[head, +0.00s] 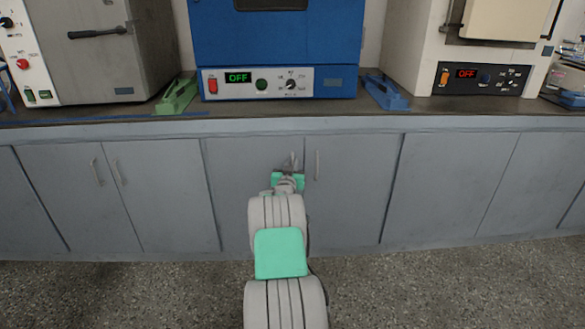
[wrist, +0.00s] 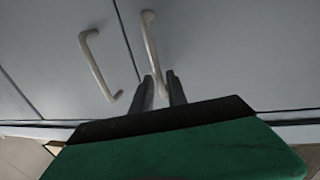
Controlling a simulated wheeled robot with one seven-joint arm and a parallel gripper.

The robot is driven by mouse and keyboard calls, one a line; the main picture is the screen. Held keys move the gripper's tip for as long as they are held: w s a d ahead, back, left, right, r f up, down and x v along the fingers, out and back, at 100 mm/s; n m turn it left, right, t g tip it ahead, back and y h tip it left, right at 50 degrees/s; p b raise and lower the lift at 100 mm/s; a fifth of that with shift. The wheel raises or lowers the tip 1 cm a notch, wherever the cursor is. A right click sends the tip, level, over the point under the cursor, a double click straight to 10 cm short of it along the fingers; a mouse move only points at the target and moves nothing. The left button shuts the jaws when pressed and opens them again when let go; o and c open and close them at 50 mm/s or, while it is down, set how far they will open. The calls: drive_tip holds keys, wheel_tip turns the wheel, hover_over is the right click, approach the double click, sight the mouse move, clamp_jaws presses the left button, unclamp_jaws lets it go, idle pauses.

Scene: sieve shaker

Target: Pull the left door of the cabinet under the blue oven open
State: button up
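The blue oven (head: 275,45) stands on the counter, its display reading OFF. Below it is a grey cabinet with two doors, both shut. The left door (head: 235,200) has its handle mostly hidden behind my gripper (head: 291,162) in the head view. The right door (head: 350,205) has a free vertical handle (head: 317,165). In the wrist view, my gripper (wrist: 161,76) has its two dark fingers apart, with the left door's pale handle (wrist: 151,42) running between them. A small gap seems to show beside the handle. The right door's handle (wrist: 98,66) is clear to the left.
More grey cabinet doors (head: 165,200) continue on both sides. The countertop (head: 130,112) runs above them, holding a green object (head: 177,96), a blue object (head: 385,93) and a cream oven (head: 410,45). The speckled floor (head: 430,285) in front is clear.

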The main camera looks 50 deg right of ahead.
drive_tip(key=shift+w+d, duration=0.2)
drive_tip(key=shift+d, duration=0.05)
drive_tip(key=shift+c, duration=0.3)
clamp_jaws()
idle(1.0)
